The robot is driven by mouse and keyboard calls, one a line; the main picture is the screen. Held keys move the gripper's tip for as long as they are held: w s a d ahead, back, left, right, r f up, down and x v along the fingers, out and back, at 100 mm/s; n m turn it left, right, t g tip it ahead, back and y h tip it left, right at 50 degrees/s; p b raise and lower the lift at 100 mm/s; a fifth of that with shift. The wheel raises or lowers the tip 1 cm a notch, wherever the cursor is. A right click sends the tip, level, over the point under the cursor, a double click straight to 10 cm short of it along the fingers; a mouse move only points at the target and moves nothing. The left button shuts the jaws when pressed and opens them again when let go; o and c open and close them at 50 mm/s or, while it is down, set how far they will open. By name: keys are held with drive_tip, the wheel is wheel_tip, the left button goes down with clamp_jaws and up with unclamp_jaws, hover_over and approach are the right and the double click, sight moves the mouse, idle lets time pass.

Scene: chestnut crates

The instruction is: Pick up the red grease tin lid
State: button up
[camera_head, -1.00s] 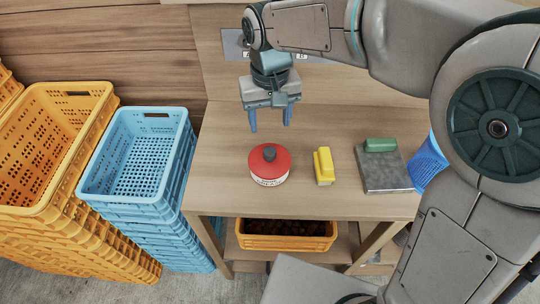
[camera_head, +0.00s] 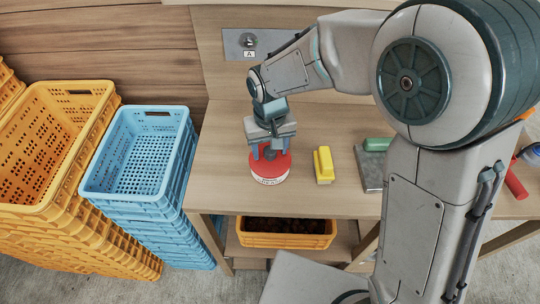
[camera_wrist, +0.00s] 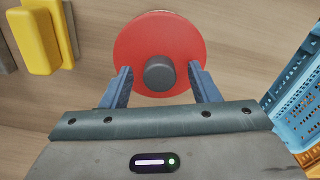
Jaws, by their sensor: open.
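The red grease tin lid (camera_head: 282,165) is a round red disc with a dark knob, sitting on a white-labelled tin (camera_head: 270,180) on the wooden table. In the wrist view the lid (camera_wrist: 184,32) fills the upper middle, and its dark knob (camera_wrist: 159,72) lies between my fingertips. My gripper (camera_head: 270,153) is open, pointing down right over the lid. In the wrist view my gripper (camera_wrist: 160,78) has one blue finger on each side of the knob, with a gap to it on both sides. The tin is hidden under the lid there.
A yellow block-shaped item (camera_head: 324,166) stands just right of the tin. A grey metal plate (camera_head: 367,172) with a green item (camera_head: 378,144) lies farther right. Blue crates (camera_head: 183,150) and orange crates (camera_head: 101,128) are stacked left of the table (camera_head: 222,165).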

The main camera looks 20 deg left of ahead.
drive_tip(key=c, duration=1.1)
drive_tip(key=shift+o, duration=0.2)
